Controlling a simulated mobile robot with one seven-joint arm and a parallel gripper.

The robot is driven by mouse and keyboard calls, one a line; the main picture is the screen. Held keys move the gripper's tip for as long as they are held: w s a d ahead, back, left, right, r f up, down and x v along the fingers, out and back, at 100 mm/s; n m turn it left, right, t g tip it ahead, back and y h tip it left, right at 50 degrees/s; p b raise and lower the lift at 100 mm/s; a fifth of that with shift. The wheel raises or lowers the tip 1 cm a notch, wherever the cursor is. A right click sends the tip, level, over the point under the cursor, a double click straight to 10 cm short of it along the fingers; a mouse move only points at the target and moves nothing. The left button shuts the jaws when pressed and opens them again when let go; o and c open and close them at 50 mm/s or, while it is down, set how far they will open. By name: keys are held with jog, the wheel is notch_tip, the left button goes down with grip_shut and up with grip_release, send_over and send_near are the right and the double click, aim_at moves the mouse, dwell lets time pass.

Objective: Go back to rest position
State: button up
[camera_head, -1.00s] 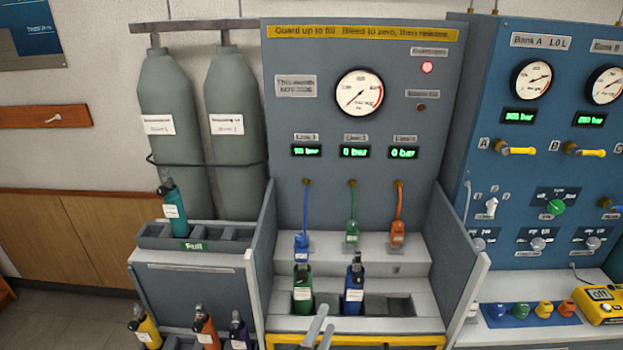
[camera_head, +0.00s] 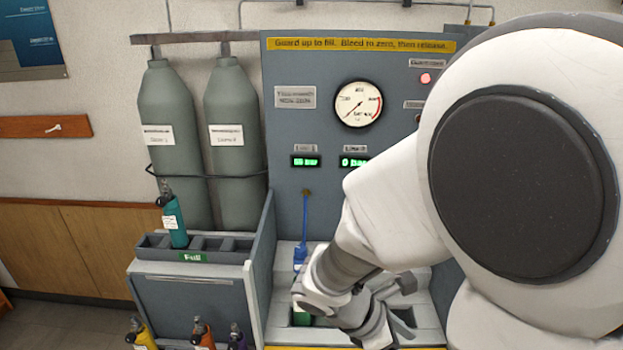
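My arm fills the right half of the view, and its wrist end, with my gripper (camera_head: 385,305), is over the filling station's front shelf. The fingers are turned away and small, so I cannot tell whether they are open or shut. A green bottle (camera_head: 302,319) stands in the left slot of the filling station (camera_head: 305,130), mostly covered by my wrist. The blue bottle in the slot beside it is hidden behind my arm. The blue hose connector (camera_head: 301,254) hangs above the green bottle. The left line display (camera_head: 306,161) is lit green.
A teal bottle (camera_head: 174,222) stands in the rack marked Full (camera_head: 150,241). Yellow (camera_head: 141,334), orange (camera_head: 204,333) and purple (camera_head: 238,337) bottles stand lower left. Two grey cylinders (camera_head: 168,105) stand behind. A red lamp (camera_head: 425,78) is lit. The blue bank panel is hidden.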

jog(key=s+a+r+m+t+y, duration=0.1)
jog(key=s+r+m+t+y, duration=0.1)
jog(key=r+m+y, duration=0.2)
jog(key=s+a+r+m+t+y, duration=0.1)
jog(key=s+r+m+t+y, duration=0.2)
jog(key=r+m, duration=0.8)
jog(key=m+y, duration=0.1)
jog(key=m, duration=0.2)
jog(key=shift+a+m, duration=0.15)
jog(key=shift+m, duration=0.25)
jog(key=shift+s, duration=0.1)
